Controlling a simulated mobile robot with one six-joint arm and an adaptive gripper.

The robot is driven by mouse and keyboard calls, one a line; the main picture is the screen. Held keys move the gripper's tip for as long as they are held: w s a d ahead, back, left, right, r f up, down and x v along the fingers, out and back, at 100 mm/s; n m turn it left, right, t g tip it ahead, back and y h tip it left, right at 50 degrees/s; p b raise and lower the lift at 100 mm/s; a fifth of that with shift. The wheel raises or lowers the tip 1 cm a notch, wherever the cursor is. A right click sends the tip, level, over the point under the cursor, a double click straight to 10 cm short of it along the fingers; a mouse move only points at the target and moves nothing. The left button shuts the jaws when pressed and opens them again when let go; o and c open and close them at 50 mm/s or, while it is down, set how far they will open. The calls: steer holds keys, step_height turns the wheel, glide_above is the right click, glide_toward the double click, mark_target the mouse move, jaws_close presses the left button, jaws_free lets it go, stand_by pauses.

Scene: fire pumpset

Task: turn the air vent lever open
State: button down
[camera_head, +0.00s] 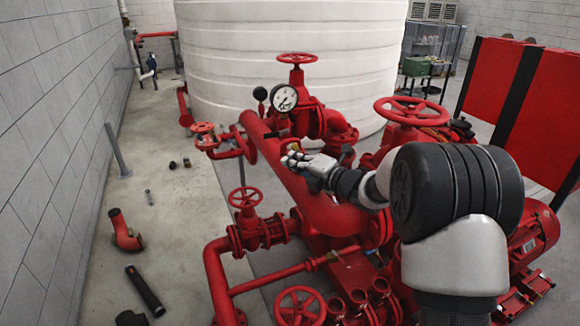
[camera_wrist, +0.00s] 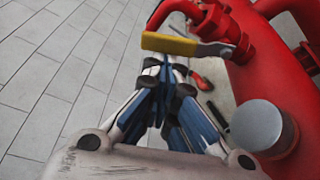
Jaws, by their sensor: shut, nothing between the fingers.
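The air vent lever (camera_wrist: 172,44) is a flat lever with a yellow grip and a bare metal end. In the wrist view it lies nearly level across the top middle, joined to a small red valve on the big red pipe. My gripper (camera_wrist: 165,68) is shut and empty, with its fingertips right by the yellow grip. I cannot tell whether they touch.
A pressure gauge (camera_head: 284,98) and a red handwheel valve (camera_head: 296,59) stand behind my gripper. Another large handwheel (camera_head: 411,111) is near my arm. The red pipe (camera_wrist: 240,85) fills the right of the wrist view. Open floor lies left of the pipes, with loose parts on it.

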steer(key=d+m, duration=0.1)
steer(key=r+m+y+b, duration=0.1)
steer(key=shift+w+d+r+m, duration=0.25)
steer(key=shift+w+d+m, duration=0.15)
steer(key=shift+d+r, duration=0.1)
steer(key=shift+d, duration=0.05)
stand_by(0.3)
stand_by(0.4)
